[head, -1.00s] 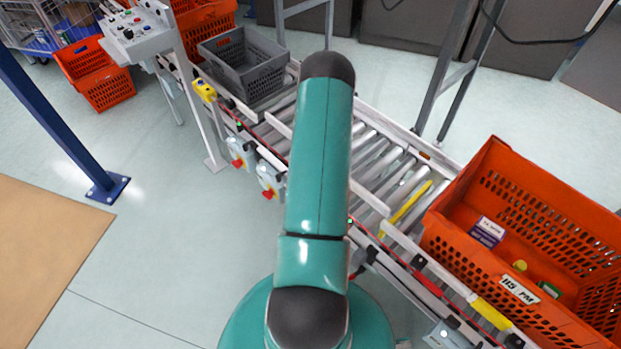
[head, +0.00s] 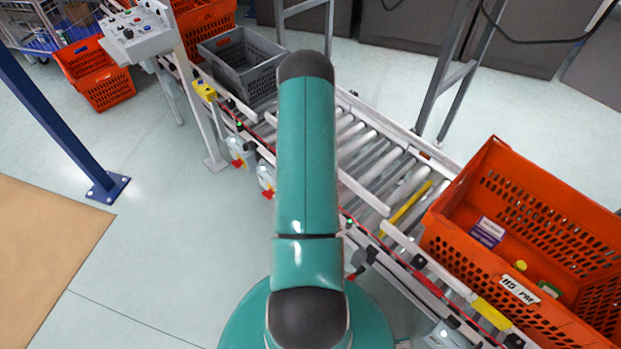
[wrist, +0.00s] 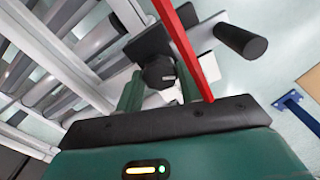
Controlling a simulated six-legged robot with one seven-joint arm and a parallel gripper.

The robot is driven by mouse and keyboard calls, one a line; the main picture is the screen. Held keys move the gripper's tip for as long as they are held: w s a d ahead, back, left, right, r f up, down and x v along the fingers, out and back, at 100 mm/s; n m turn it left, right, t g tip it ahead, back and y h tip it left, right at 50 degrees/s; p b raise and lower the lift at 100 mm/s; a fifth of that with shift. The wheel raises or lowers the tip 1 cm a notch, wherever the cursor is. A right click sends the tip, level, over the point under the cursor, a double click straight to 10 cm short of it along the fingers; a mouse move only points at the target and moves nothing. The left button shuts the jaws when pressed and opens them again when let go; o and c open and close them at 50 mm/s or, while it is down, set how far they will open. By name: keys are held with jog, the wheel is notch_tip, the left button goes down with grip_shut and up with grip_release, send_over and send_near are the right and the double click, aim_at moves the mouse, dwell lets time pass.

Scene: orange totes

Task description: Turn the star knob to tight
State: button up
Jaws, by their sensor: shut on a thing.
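The star knob (wrist: 159,73) is black and shows in the wrist view just above the middle, beyond the dark gripper body. My gripper (wrist: 157,88) has its two green fingers on either side of the knob and is shut on it. The knob's lobes are partly covered by the fingers, and I cannot read any tight mark. In the head view my own teal arm hides the gripper and the knob.
A red bar (wrist: 184,48) runs close past the right finger, with a black cylinder (wrist: 242,41) beyond it. The roller conveyor (head: 375,165) lies beside my arm. An orange tote (head: 440,222) stands at right and a grey crate (head: 232,78) at upper left.

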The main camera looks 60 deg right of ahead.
jog(key=shift+m, duration=0.4)
jog(key=o, duration=1)
jog(key=shift+r, duration=0.1)
notch_tip(320, 180, up, 14)
jog(key=shift+f, duration=0.15)
dwell(0.3)
